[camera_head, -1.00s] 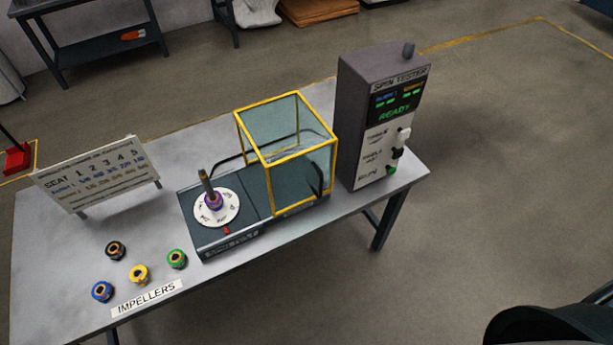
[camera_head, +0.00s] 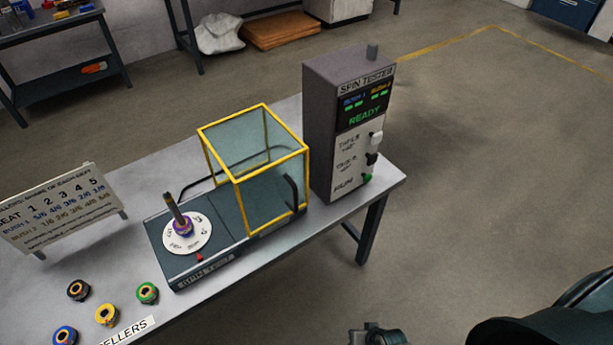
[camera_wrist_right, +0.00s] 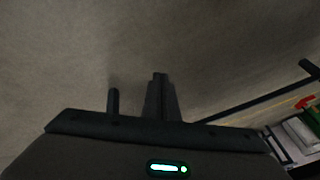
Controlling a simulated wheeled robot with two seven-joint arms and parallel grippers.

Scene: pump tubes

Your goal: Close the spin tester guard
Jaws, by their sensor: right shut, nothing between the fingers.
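The spin tester guard (camera_head: 243,177) is a clear box with a yellow frame. It stands over the right part of the dark tester base (camera_head: 182,275). A black handle (camera_head: 291,192) is on its front side. The white numbered disc (camera_head: 205,241) lies to its left, uncovered, with a purple-ringed impeller (camera_head: 183,229) on an upright shaft. My right gripper (camera_wrist_right: 160,78) is shut and empty in the right wrist view, over bare floor and away from the guard. A dark part of my arm shows at the bottom of the head view. My left gripper is out of view.
The grey control box (camera_head: 330,125) reading READY stands right of the guard, near the table's right end. Several loose impellers (camera_head: 107,314) lie at the front left. A seat chart (camera_head: 62,210) stands at the left. Floor right of the table (camera_head: 385,192) is open.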

